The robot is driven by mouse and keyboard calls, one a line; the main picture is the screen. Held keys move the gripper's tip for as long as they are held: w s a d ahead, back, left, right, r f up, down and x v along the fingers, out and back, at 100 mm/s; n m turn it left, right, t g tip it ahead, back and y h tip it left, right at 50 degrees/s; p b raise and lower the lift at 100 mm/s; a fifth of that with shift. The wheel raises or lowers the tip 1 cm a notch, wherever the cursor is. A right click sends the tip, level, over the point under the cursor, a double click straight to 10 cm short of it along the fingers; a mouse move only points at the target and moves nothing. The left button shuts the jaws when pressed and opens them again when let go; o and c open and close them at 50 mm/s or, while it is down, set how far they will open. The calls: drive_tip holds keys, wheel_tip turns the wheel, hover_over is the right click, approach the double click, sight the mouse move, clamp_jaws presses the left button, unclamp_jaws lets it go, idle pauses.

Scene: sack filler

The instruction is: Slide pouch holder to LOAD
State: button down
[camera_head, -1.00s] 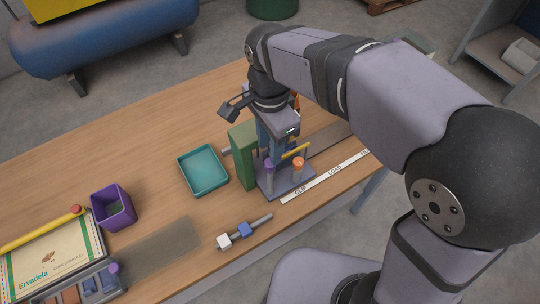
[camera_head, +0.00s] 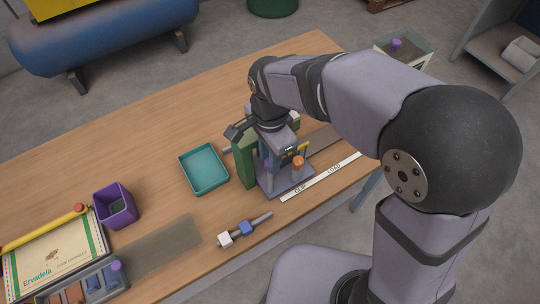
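The pouch holder has a grey base plate (camera_head: 270,190) with upright posts, an orange-capped one (camera_head: 298,162) among them. It stands on the table behind the CLIP end of a white label strip (camera_head: 318,177). The LOAD label is further right along the strip. A green upright block (camera_head: 244,160) stands at the holder's left. A yellow bar (camera_head: 304,146) shows at its right, partly covered by my gripper. My gripper (camera_head: 277,150) points down over the holder. Its fingertips are hidden among the holder's parts, so I cannot tell whether they touch or grip it.
A dark track (camera_head: 322,137) runs right from the holder. A teal tray (camera_head: 203,170) is to its left, and a rod with white and blue blocks (camera_head: 245,230) lies in front. A purple cup (camera_head: 115,207) and a clear-topped box (camera_head: 404,52) stand further off.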

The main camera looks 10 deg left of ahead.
drive_tip(key=w+d+p, duration=0.1)
drive_tip(key=w+d, duration=0.8)
drive_tip(key=shift+w+p, duration=0.15)
drive_tip(key=shift+p, duration=0.15)
drive_tip(key=shift+r, duration=0.1)
drive_tip(key=c, duration=1.8)
unclamp_jaws()
drive_tip(key=shift+d, duration=0.1)
drive_tip(key=shift+o, duration=0.2)
wheel_tip(320, 180, up, 7)
drive_tip(key=b, duration=0.2)
drive_tip(key=shift+r, duration=0.15)
